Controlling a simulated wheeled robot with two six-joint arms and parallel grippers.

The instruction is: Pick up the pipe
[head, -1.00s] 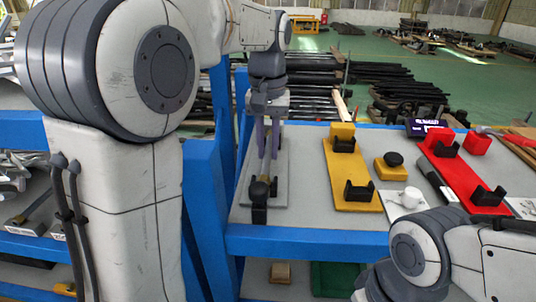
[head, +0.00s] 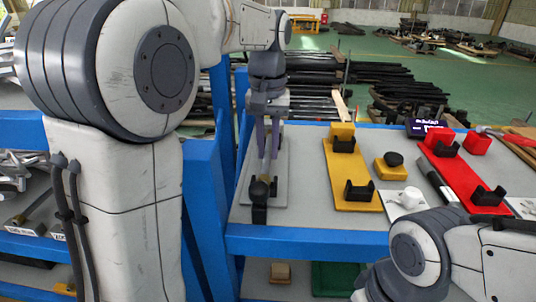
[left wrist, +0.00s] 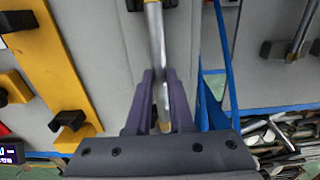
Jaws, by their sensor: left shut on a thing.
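The pipe (left wrist: 156,40) is a slim grey metal tube with a brass-coloured end, running down the middle of the left wrist view. My left gripper (left wrist: 160,74) is shut on it, one purple-grey finger on each side. In the head view this gripper (head: 268,145) points down over the grey stand (head: 279,190) at the left of the table. A black holder (head: 259,212) stands at the stand's near end; I cannot tell whether the pipe still touches it. My right gripper is out of view.
To the right are a yellow stand (head: 353,180), a yellow block with a black knob (head: 391,167), a white mug (head: 408,199) and a red stand (head: 463,178). A blue post (head: 203,200) is close on the left. My right forearm covers the lower right.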

